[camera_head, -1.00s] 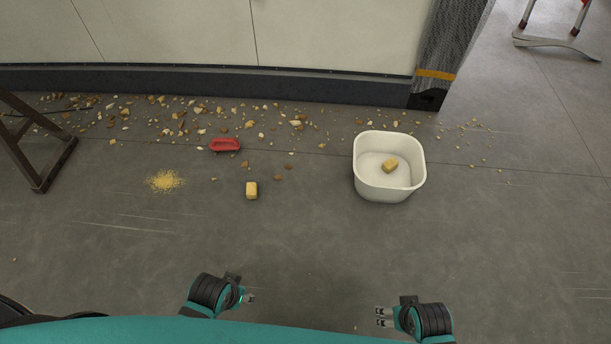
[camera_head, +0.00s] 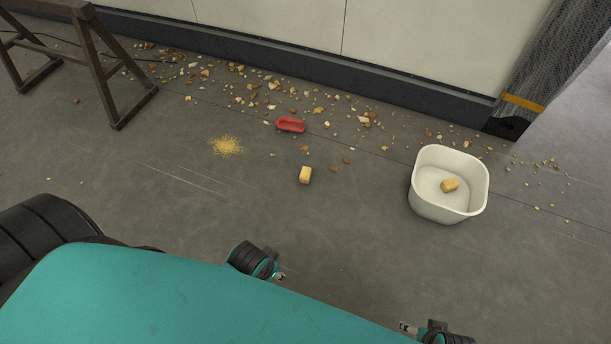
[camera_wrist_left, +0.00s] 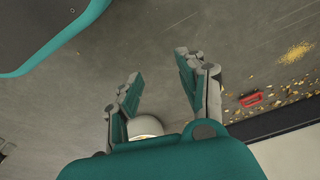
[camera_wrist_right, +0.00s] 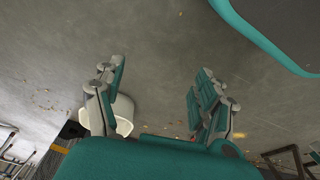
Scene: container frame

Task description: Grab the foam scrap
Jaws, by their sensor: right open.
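A small yellow foam block (camera_head: 305,175) lies alone on the grey floor in the middle of the head view. A second yellow block (camera_head: 449,185) lies inside the white bin (camera_head: 425,208) to its right. My left gripper (camera_head: 281,276) is below the floor block in the head view, apart from it. In the left wrist view its fingers (camera_wrist_left: 158,75) are spread with nothing between them. My right gripper (camera_head: 405,328) is at the bottom edge of the head view, below the bin. In the right wrist view its fingers (camera_wrist_right: 157,80) are open and empty.
A red object (camera_head: 291,124) lies behind the floor block, among scattered crumbs along the wall. A yellow granule pile (camera_head: 227,145) is to the left. A dark trestle (camera_head: 100,60) stands at upper left and a wrapped post (camera_head: 550,70) at upper right. The floor before the block is clear.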

